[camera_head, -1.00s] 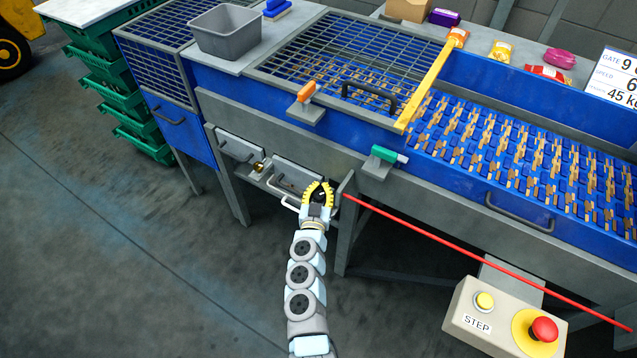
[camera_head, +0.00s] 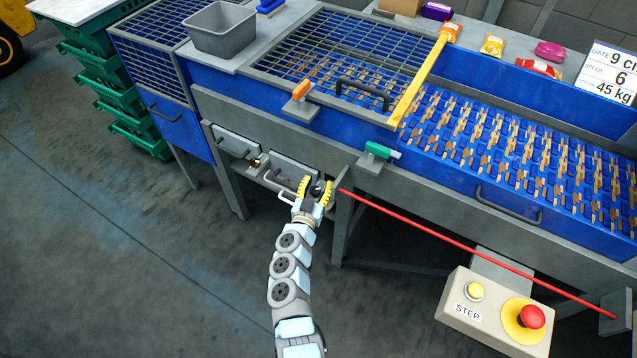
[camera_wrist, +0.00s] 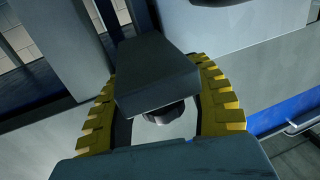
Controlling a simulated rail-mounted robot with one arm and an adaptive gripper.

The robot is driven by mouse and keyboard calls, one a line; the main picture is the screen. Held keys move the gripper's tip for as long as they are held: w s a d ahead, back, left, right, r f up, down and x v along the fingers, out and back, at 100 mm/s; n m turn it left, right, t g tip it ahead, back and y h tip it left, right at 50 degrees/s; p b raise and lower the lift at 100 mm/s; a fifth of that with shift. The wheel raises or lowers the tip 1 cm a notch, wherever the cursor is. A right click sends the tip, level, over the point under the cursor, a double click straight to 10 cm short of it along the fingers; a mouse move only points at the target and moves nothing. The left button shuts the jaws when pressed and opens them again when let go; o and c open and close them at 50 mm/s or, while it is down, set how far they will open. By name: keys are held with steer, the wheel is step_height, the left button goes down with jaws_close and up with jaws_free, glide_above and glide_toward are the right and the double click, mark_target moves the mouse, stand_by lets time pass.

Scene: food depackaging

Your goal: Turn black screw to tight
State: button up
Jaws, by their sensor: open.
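The black screw (camera_head: 316,188) is a small dark knob on the front of the machine, low under the frame, partly hidden by my gripper. In the wrist view a round dark knob (camera_wrist: 165,112) shows just below a dark grey block (camera_wrist: 155,70) that covers part of it. My gripper (camera_head: 315,187) has yellow toothed fingers, spread apart on either side of the knob. In the wrist view the fingers (camera_wrist: 160,95) stand left and right of the block and knob. I cannot tell whether either finger touches the knob.
A brass knob (camera_head: 257,161) and a pale bar handle (camera_head: 282,193) sit to the left. A red rod (camera_head: 450,244) runs right from beside my gripper. Floor at left is clear.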

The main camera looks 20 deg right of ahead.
steer(key=v, duration=1.2)
steer(key=shift+w, duration=0.1)
